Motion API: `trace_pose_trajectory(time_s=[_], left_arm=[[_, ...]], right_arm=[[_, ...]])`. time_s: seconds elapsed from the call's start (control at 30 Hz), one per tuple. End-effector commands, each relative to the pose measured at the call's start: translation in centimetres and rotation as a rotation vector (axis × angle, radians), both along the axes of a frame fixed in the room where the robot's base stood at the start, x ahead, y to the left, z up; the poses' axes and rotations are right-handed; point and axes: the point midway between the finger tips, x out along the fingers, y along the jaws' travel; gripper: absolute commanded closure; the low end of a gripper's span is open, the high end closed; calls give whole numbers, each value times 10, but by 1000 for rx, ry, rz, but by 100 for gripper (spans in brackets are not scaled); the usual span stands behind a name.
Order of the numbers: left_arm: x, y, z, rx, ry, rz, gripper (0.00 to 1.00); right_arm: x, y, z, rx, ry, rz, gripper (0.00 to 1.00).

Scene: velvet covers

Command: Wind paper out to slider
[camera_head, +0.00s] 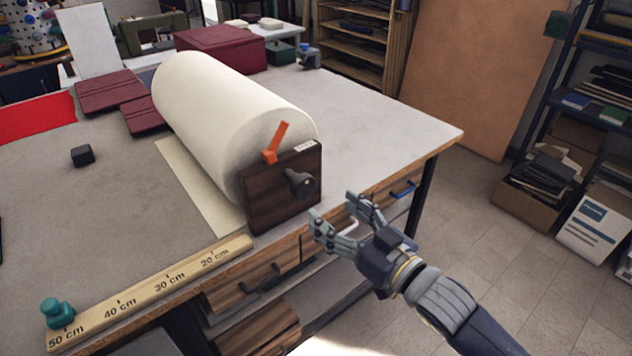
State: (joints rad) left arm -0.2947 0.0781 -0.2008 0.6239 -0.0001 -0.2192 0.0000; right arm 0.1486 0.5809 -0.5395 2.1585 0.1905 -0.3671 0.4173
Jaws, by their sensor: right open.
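A large cream paper roll (215,115) lies in a dark wooden holder (262,208) on the table. A dark knob (299,183) sits on the holder's near face, and an orange lever (276,143) stands at its top. A strip of paper (195,185) lies flat on the table to the left of the roll. A wooden ruler (150,290) marked 20 to 50 cm runs along the front edge, with a teal slider (57,312) near the 50 cm mark. My right gripper (332,212) is open and empty, just right of the holder and apart from the knob. My left gripper is not in view.
A small black block (82,155) lies on the left of the table. Dark red covers (110,93) and a dark red box (220,48) are at the back. Drawers with handles (262,278) are under the front edge. The tabletop right of the roll is clear.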

Motion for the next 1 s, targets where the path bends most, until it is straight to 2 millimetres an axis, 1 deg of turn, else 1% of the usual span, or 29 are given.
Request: trace_pose_trajectory(time_s=[0.17,0.3,0.53,0.7,1.0], left_arm=[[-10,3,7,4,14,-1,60],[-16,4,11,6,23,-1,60],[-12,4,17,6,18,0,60],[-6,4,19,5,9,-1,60],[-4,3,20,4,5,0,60]], right_arm=[[21,15,4,1,-2,0,34],[42,30,3,1,-1,-1,34],[70,50,2,-2,-1,-2,34],[81,58,0,-2,0,-2,34],[84,61,-1,-2,0,-2,34]])
